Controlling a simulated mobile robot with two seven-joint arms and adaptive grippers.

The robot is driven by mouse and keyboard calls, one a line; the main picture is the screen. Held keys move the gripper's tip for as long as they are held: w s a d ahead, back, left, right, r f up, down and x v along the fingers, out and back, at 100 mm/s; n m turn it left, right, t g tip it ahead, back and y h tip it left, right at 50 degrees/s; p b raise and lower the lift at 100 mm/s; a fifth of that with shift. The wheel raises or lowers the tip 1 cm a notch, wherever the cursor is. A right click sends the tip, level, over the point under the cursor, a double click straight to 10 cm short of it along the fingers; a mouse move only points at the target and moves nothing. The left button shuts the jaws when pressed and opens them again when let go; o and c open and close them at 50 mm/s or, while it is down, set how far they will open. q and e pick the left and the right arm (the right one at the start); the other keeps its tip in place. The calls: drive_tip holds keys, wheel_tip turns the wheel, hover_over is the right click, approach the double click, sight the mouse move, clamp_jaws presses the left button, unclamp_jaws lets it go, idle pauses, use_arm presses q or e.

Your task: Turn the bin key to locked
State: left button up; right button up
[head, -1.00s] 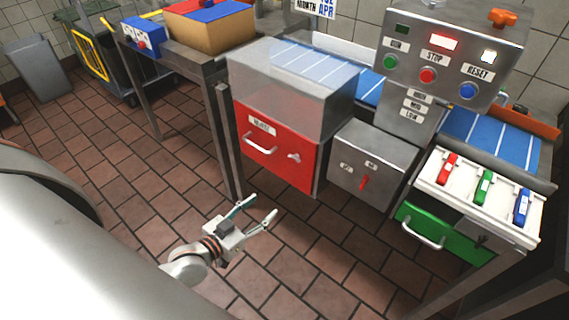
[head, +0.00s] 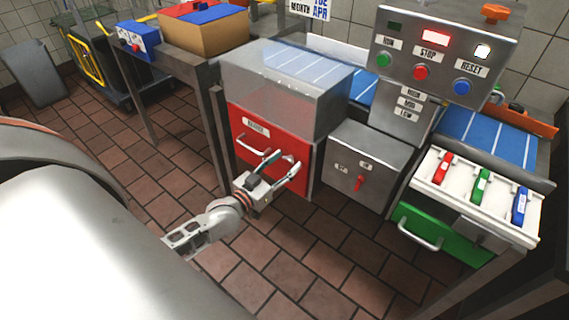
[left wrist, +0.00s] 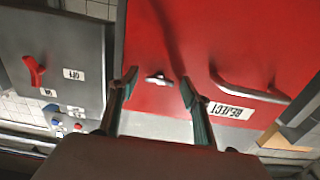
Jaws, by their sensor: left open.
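The red reject bin (head: 241,121) has a silver handle and a REJECT label. Its small silver key (left wrist: 158,78) shows on the red front in the left wrist view, its bar lying roughly crosswise there. In the head view my gripper covers the key. My left gripper (head: 287,165) is open in front of the bin's right half. In the left wrist view its fingertips (left wrist: 159,84) appear on either side of the key, empty; I cannot tell how far off the key is. My right gripper is in neither view.
A grey box with a red switch (head: 359,183) stands right of the bin. The bin handle (left wrist: 245,90) is close beside the left gripper. A green drawer (head: 437,232) is farther right. The tiled floor (head: 320,265) in front is clear.

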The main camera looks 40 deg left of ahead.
use_arm(q)
drive_tip(key=c, duration=1.1)
